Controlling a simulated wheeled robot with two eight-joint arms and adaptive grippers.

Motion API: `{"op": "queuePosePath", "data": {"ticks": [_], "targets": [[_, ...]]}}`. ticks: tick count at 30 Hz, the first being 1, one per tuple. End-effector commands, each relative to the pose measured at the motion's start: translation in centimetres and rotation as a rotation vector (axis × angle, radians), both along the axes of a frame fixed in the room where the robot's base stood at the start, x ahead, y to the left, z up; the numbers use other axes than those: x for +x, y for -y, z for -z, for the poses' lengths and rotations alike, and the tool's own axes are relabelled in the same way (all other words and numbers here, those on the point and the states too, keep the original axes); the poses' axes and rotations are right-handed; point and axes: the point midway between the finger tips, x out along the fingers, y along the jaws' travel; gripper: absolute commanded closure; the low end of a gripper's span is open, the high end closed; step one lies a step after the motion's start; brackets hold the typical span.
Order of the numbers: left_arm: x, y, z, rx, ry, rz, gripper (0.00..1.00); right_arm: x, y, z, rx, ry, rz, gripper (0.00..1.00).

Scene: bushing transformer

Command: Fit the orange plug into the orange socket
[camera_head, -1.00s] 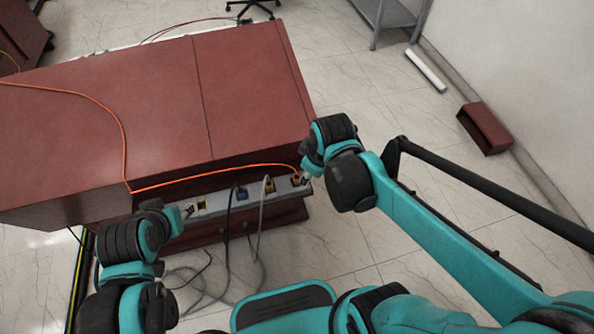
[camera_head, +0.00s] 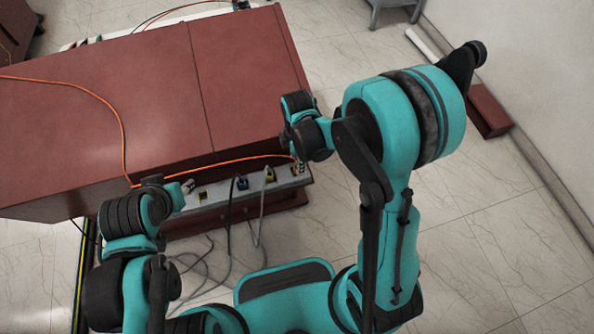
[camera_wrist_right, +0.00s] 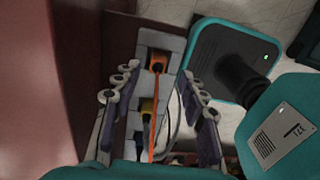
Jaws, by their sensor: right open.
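The orange socket (camera_wrist_right: 158,54) is at the upper end of the grey strip in the right wrist view. The orange plug (camera_wrist_right: 157,68), with a dark end, sits at this socket; I cannot tell how deeply it is seated. Its orange cable (camera_wrist_right: 153,130) runs down between my fingers and crosses the cabinet top in the head view (camera_head: 222,161). My right gripper (camera_wrist_right: 160,105) is open, its fingers on either side of the strip. In the head view the right gripper (camera_head: 298,170) is at the strip's right end. My left gripper (camera_head: 188,187) is near the strip's left end, its jaws unclear.
The grey strip (camera_head: 215,194) runs along the red cabinet's front (camera_head: 90,110). Yellow (camera_head: 269,175) and blue (camera_head: 242,183) connectors on it have hanging cables. A small red box (camera_head: 488,112) lies by the wall.

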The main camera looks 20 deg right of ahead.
Motion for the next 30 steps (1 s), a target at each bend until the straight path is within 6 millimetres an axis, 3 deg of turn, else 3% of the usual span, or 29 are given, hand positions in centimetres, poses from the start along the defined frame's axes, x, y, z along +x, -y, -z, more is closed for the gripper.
{"op": "queuePosePath", "data": {"ticks": [1, 6, 13, 18, 30], "targets": [[0.0, 0.0, 0.9, 0.0, 0.0, 0.0, 0.6, 0.2, 0.0, 1.3, 0.0, 0.0, 0.0, 0.58], [0.0, 0.0, 2.0, 0.0, 0.0, 0.0, 0.6, 0.3, 0.0, 3.5, 0.0, 0.001, 0.001, 0.58], [0.0, 0.0, 1.8, 0.0, 0.0, 0.0, 0.6, 0.3, 0.0, 3.5, 0.0, 0.001, 0.001, 0.58], [0.0, 0.0, 1.8, 0.0, 0.0, 0.0, 0.6, 0.3, 0.0, 3.5, 0.0, 0.001, 0.001, 1.0], [0.0, 0.0, 1.7, 0.0, 0.0, 0.0, 0.6, 0.3, 0.0, 3.3, 0.0, 0.001, 0.001, 1.0]]}}
